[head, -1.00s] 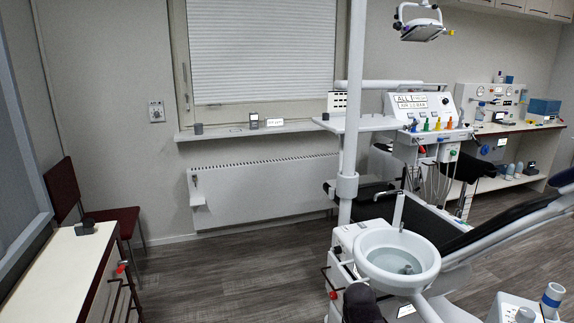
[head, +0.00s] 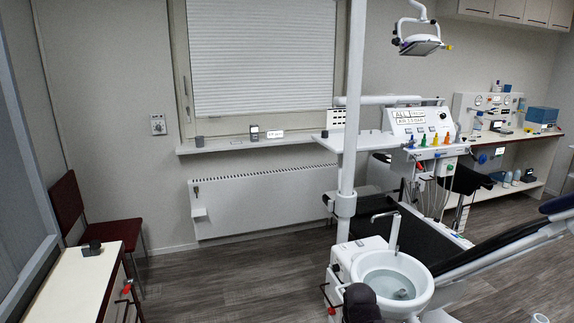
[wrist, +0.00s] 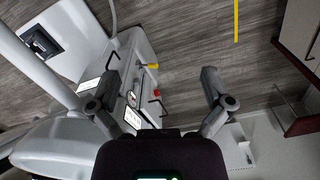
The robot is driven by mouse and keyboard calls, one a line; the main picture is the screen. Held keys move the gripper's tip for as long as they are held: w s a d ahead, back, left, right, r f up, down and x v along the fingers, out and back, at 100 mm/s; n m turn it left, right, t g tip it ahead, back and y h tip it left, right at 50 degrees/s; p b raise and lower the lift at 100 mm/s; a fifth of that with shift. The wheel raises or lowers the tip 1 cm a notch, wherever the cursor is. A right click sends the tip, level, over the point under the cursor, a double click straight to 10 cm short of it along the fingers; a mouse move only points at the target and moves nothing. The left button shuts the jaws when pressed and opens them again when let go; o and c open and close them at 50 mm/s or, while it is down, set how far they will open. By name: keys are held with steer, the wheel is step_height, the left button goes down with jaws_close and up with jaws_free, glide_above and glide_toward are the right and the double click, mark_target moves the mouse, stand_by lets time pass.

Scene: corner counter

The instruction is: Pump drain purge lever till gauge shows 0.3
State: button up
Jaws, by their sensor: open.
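The white dental unit (head: 372,248) stands right of centre in the head view, with a spittoon bowl on top. A red lever or handle (head: 326,290) shows on its left side. In the wrist view, the unit's panel has a red lever (wrist: 157,93), a yellow lever (wrist: 153,66) and a small round gauge (wrist: 131,98). The gauge's reading is too small to make out. I cannot tell which lever is the drain purge lever. My gripper (wrist: 161,77) is open and empty, its fingers spread to either side of the levers in the picture, apparently above them.
A white pole (head: 350,120) rises beside the unit. The dental chair (head: 495,248) extends to the right. A low cabinet (head: 62,290) and a dark red chair (head: 108,232) stand at the left. The wooden floor (head: 230,275) between them is clear.

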steer(key=shift+f, duration=0.1)
jaws_close()
steer(key=w+f+t+b, duration=0.1)
steer(key=w+f+b, duration=0.2)
steer(key=f+b, duration=1)
steer(key=w+f+b, duration=0.2)
steer(key=f+b, duration=1)
steer(key=w+d+f+n+t+y+b, duration=0.1)
steer(key=w+d, duration=0.3)
steer(key=w, duration=0.6)
steer(key=w+d+f+n+t+y+b, duration=0.1)
steer(key=w+d+f+y+b, duration=0.1)
steer(key=w, duration=0.9)
steer(key=shift+d+n+t+b, duration=0.35)
steer(key=shift+d+b, duration=0.5)
steer(key=shift+d, duration=0.55)
